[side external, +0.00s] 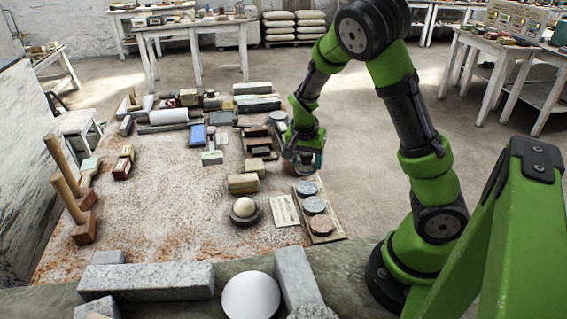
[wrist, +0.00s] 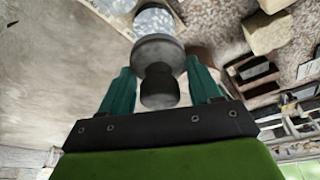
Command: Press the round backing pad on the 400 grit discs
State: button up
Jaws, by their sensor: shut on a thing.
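My gripper (side external: 304,158) is shut on the round backing pad (side external: 306,169). In the wrist view, the pad's dark knob (wrist: 158,88) is between the teal fingers (wrist: 160,82), and its grey round face (wrist: 157,52) points away from me. A board (side external: 338,236) carries three round disc piles in a row: a blue-grey one (side external: 306,188) at the far end, a grey one (side external: 314,205) in the middle and a reddish one (side external: 321,225) nearest. The pad appears just above and beyond the far pile, which also shows in the wrist view (wrist: 155,18). I cannot read any grit marks.
A pale card (side external: 284,211) lies left of the board. A plaster sphere (side external: 244,207) rests in a dark ring. Tan blocks (side external: 243,183) and dark boxes (side external: 258,148) stand close left of my gripper. Stone blocks (side external: 145,280) line the front.

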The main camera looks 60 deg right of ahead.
aim_at(309, 184)
jog(key=shift+s+d+m, duration=0.2)
jog(key=shift+d+m, duration=0.1)
jog(key=shift+d, duration=0.25)
jog(key=shift+f, duration=0.15)
jog(key=shift+a+f, duration=0.1)
jog(key=shift+f, duration=2.75)
jog(key=shift+f, duration=0.55)
jog(key=shift+r, duration=3.55)
